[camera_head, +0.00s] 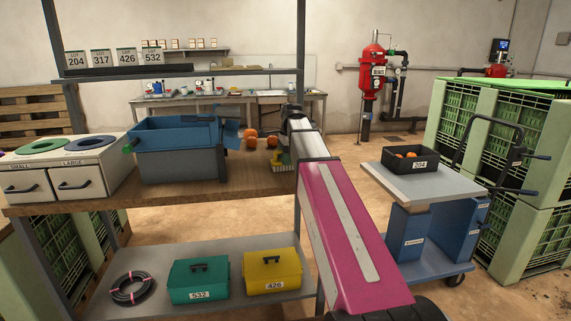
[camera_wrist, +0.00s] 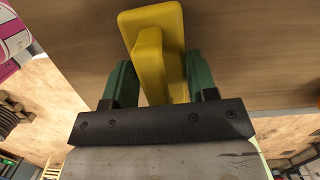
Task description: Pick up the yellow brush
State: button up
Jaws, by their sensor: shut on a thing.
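The yellow brush (camera_wrist: 153,35) is between the two green fingers of my gripper (camera_wrist: 160,88) in the wrist view. My gripper is shut on it. Brown wooden surface shows behind the brush; whether the brush touches it, I cannot tell. In the head view, the brush (camera_head: 282,158) shows as a small yellow patch on the workbench (camera_head: 220,187) near its right end, mostly hidden by my arm.
A grey post (camera_head: 301,50) rises by my arm.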

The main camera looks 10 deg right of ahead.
notch_tip(320, 180, up, 10)
dwell(0.7)
jog(key=shift+o, duration=0.8)
